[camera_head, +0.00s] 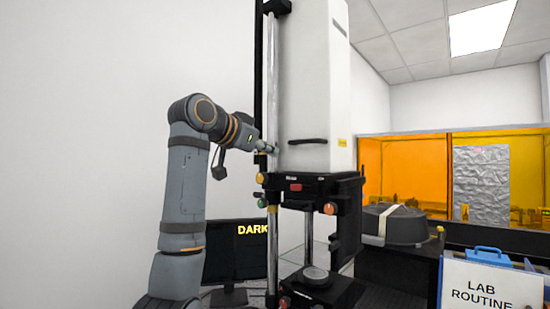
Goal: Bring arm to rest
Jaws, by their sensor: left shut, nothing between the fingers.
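My left arm (184,190) rises from the lower left and bends over at its elbow toward the instrument. My left gripper (266,147) is small in view, shut and empty, beside the metal column at the left of the tall white instrument housing (312,90). I cannot tell whether its tips touch the column. My right arm and gripper are not in view.
A monitor (236,262) reading "DARK" stands behind my left arm. Below the housing are a black stage with a round disc (315,274) and coloured knobs. A dark round case (396,224) and a "LAB ROUTINE" clipboard (488,284) are at right. The left wall side is clear.

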